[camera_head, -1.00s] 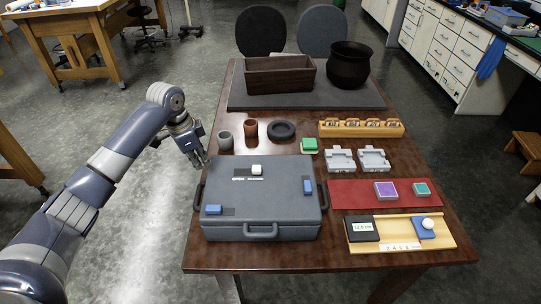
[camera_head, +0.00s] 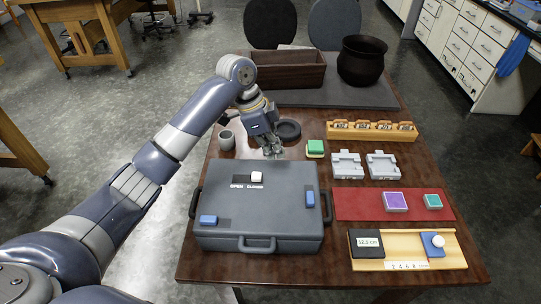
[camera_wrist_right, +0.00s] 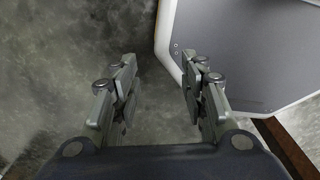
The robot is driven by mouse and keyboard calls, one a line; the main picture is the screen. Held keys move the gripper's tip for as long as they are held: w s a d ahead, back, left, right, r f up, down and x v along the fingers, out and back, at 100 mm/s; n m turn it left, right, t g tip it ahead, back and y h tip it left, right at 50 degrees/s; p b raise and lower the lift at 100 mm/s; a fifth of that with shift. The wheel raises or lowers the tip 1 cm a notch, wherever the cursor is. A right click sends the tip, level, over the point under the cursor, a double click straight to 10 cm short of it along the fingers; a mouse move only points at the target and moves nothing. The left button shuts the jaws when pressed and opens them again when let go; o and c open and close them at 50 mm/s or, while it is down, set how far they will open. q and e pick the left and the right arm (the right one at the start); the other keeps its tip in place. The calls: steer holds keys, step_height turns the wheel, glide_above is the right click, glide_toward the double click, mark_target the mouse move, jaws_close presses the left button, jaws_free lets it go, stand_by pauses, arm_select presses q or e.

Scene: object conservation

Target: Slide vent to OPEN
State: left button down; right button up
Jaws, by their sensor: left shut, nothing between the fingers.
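The vent is a white slider knob (camera_head: 257,177) in a dark slot on the lid of a grey case (camera_head: 285,215). The knob sits at the slot's right end, above the printed word CLOSED; the word OPEN is at the left. My left gripper (camera_head: 273,153) is shut and empty. It points down near the case's far edge, beyond the knob and a little right of it, apart from it. My right gripper (camera_wrist_right: 153,85) shows only in the right wrist view, with its fingers apart and nothing between them.
A grey cup (camera_head: 227,140), a dark ring (camera_head: 288,130) and a green block (camera_head: 315,147) stand behind the case. A red mat (camera_head: 350,205) and a wooden tray (camera_head: 452,258) lie to its right.

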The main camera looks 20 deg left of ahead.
mark_target(257, 177)
arm_select(q)
steer(key=p+x, duration=0.1)
steer(key=x, duration=0.7)
steer(key=shift+d+f+p, duration=0.15)
steer(key=shift+f+p, duration=0.15)
steer(key=a, duration=0.1)
steer(key=s+a+p, duration=0.1)
steer(key=a, duration=0.1)
steer(key=shift+a+r, duration=0.1)
steer(key=shift+a, duration=0.15)
steer(key=shift+s+a+p, duration=0.1)
steer(key=shift+a+p, duration=0.15)
steer(key=shift+p, duration=0.1)
arm_select(e)
steer(key=r, duration=0.1)
steer(key=w+r, duration=0.2)
steer(key=shift+d+r, duration=0.25)
steer(key=shift+r, duration=0.05)
